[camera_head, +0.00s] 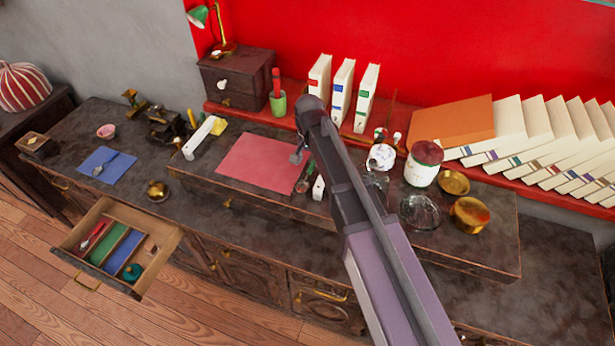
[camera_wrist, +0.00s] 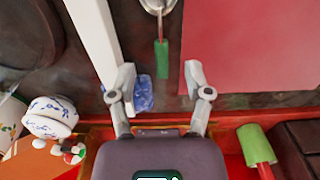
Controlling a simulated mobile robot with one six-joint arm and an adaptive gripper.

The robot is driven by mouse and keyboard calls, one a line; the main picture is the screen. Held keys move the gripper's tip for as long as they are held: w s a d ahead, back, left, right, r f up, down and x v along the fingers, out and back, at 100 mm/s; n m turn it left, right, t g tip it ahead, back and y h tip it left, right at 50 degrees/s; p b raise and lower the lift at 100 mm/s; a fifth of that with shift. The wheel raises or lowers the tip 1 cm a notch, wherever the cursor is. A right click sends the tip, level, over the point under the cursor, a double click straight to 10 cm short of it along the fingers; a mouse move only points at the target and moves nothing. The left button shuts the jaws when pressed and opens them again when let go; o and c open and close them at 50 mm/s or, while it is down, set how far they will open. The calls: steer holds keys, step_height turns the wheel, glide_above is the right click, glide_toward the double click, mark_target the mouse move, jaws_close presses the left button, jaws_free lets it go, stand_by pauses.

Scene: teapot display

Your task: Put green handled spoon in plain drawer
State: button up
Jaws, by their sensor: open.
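The green handled spoon (camera_wrist: 161,60) lies on the dark desk top, with its metal bowl at the top edge of the wrist view. In the head view the spoon (camera_head: 304,184) is small and partly hidden by my arm, right of the red mat. My gripper (camera_wrist: 159,72) is open and empty, and the green handle shows between its fingertips. How high the fingertips are above it I cannot tell. In the head view my gripper (camera_head: 297,157) is over the mat's right edge. A wooden drawer (camera_head: 110,283) stands pulled out at the lower left, with red, green, blue and bare wood sections.
A white bar (camera_wrist: 92,40) and a blue object (camera_wrist: 143,93) lie close by my left finger in the wrist view. The red mat (camera_head: 256,163) is clear. A lidded jar (camera_head: 424,165), brass pots and glassware stand to the right. Upright books (camera_head: 342,90) stand behind.

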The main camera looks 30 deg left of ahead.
mark_target(309, 171)
steer(key=shift+f, duration=0.1)
steer(key=f+b, duration=0.3)
steer(key=shift+w+a+f+b, duration=0.1)
steer(key=shift+w+f+b, duration=0.1)
steer(key=shift+w+b, duration=0.15)
steer(key=shift+f+b, duration=0.8)
steer(key=shift+f, duration=0.05)
jaws_close()
